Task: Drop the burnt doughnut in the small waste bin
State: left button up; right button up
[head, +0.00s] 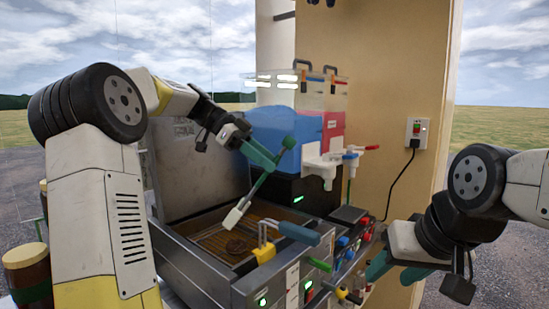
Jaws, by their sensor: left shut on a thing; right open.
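My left gripper (273,162) is shut on a slim teal tool (262,183) with a pale, blocky lower end. My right gripper (393,272) is open and empty at the lower right, apart from the fryer. I cannot make out a waste bin.
Behind are a blue and red dispenser (322,128) and a wall socket (417,129) with a black cable. A brown, green-banded container (27,272) stands far left.

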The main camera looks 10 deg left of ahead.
aim_at(267, 173)
pick_arm(q)
notch_tip(267, 173, down, 8)
jog(key=shift+f, duration=0.2)
dwell(0.3)
jog(key=shift+o, duration=0.6)
grip_shut()
jog(key=shift+r, duration=2.55)
